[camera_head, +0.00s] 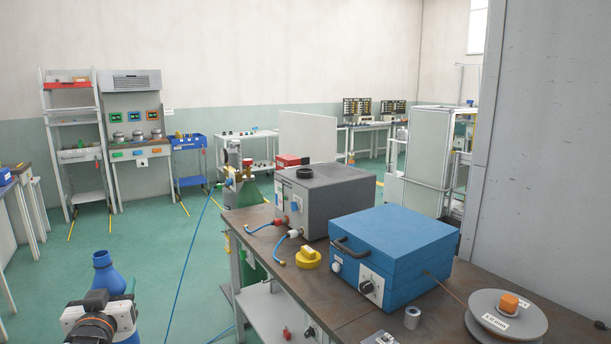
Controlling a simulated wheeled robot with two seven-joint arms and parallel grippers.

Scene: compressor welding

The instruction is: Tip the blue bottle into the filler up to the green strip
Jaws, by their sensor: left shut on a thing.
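The blue bottle (108,275) is at the lower left, its neck and open-looking mouth pointing up, roughly upright. My left gripper (118,306) is shut on the bottle's body and hides much of it. The bottle is held left of the workbench, apart from it. A grey box (335,200), which looks like the filler, stands on the bench with a round black opening on top. My right gripper is not in view.
A blue box (400,243) with a black handle sits right of the grey box. A wire spool (505,317) and a small metal cylinder (412,318) are at the bench's front right. A green gas cylinder (247,205) and blue hose stand beside the bench. The floor between bottle and bench is mostly clear.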

